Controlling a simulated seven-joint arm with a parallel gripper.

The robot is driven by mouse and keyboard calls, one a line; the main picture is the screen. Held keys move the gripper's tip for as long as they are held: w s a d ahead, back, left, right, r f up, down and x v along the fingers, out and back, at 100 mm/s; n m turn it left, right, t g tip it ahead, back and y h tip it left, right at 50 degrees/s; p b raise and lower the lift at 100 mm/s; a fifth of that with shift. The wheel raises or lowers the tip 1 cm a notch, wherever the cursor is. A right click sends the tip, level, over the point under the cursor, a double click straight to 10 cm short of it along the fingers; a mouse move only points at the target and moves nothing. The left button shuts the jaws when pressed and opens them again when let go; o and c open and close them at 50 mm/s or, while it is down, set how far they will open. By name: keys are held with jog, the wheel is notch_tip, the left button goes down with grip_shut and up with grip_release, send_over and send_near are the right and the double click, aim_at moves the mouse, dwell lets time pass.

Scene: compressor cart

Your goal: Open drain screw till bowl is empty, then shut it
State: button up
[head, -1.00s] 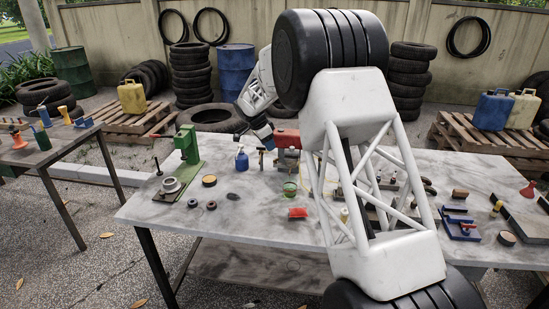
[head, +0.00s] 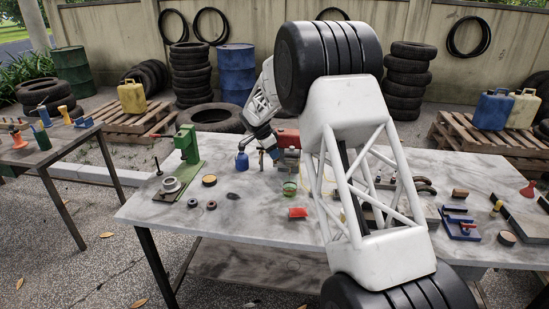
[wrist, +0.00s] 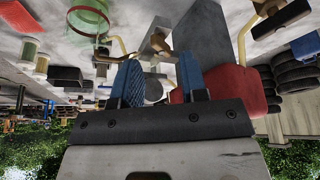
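My gripper (head: 272,152) is low over the marble table, by the red compressor body (head: 287,138). In the wrist view, my gripper (wrist: 160,60) has its two blue fingers spread apart with a visible gap. A brass-coloured fitting (wrist: 160,43) shows just beyond the fingertips, roughly in line with the gap. I cannot tell whether it is the drain screw or whether a finger touches it. The red body also shows in the wrist view (wrist: 232,92), right of the fingers. A green cup (head: 290,188) stands on the table in front. The bowl and its liquid level cannot be made out.
A green press (head: 187,148) is further left, and a red block (head: 298,212) lies in front of the cup. My arm hides the table's middle right.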

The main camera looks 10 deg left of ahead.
jog(key=shift+x, duration=1.5)
grip_shut()
